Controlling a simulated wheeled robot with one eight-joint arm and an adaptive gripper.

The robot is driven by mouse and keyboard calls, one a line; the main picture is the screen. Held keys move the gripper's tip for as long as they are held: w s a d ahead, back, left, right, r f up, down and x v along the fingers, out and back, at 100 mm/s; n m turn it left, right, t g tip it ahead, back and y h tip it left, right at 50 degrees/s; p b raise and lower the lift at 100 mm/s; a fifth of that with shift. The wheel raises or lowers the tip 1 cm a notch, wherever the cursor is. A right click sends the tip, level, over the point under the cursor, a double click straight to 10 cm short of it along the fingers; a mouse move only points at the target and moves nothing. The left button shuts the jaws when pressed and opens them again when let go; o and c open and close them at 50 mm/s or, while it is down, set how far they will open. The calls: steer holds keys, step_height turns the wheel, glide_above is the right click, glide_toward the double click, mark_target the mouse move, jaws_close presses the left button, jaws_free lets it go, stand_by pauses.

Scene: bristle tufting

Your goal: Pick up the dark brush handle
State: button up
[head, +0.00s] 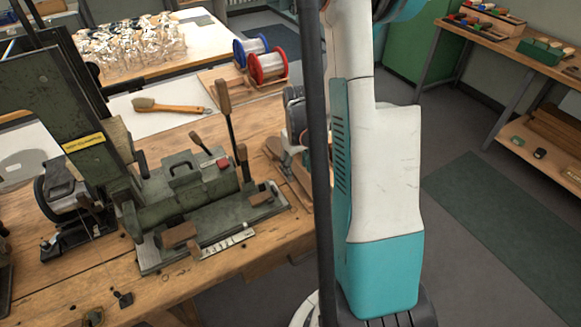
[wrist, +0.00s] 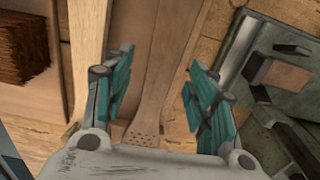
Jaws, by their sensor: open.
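A brown wooden brush handle (wrist: 163,80) runs down the middle of the wrist view. Its end with several small holes lies close to my palm. My gripper (wrist: 160,68) is open, with one teal finger on each side of the handle and visible gaps between. I cannot tell how far the fingertips are above the bench. In the head view, brown handle-like pieces (head: 288,178) lie near the bench's right edge, partly hidden by my arm.
A green tufting machine (head: 185,190) with upright levers stands left of the handles; green metal parts (wrist: 285,85) show right of my gripper. A pale wooden strip (wrist: 88,50) and brown bristles (wrist: 22,45) lie left. A finished-looking brush (head: 170,107) lies on a white sheet.

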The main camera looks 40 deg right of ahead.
steer(key=c, duration=1.2)
